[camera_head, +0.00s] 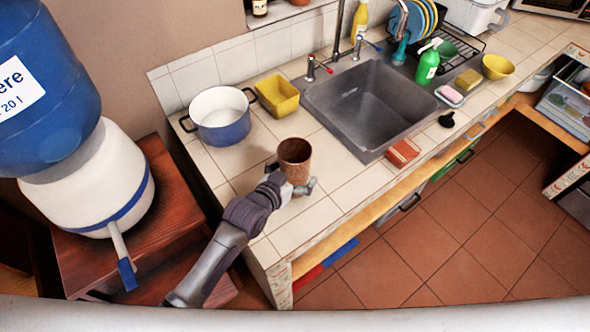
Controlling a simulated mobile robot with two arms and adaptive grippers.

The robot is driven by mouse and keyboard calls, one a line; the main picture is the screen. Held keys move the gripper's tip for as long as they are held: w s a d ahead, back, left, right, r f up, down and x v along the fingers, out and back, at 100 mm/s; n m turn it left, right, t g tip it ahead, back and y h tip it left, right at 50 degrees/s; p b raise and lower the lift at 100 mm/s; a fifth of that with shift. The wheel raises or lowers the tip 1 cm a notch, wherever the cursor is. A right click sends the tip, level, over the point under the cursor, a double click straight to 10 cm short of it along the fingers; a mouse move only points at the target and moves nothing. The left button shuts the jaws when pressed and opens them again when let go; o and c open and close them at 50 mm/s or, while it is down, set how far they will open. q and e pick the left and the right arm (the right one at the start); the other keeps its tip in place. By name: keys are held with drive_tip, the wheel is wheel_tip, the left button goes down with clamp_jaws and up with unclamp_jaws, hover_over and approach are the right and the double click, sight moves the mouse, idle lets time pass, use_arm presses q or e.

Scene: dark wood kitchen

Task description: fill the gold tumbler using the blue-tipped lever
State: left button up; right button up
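The gold tumbler (295,152), brownish gold and upright, is at the near left part of the tiled counter. My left gripper (291,180) is at its lower part, with a finger on either side. I cannot tell whether the fingers press on it or whether its base touches the counter. The blue-tipped lever (122,254) sticks out and down from the white base (88,185) of a water dispenser at the left. A large blue water bottle (50,115) stands on that base. My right gripper is not in view.
The dispenser stands on a dark red wooden stand (160,225), left of the counter. A blue pot (221,118) and a yellow container (277,97) stand behind the tumbler. The sink (370,105) lies to its right, with a red-brown block (403,152) at its front edge.

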use_arm(q)
drive_tip(key=shift+s+r, duration=0.1)
drive_tip(key=shift+s, duration=0.05)
drive_tip(key=c, duration=1.5)
drive_tip(key=shift+r, duration=0.15)
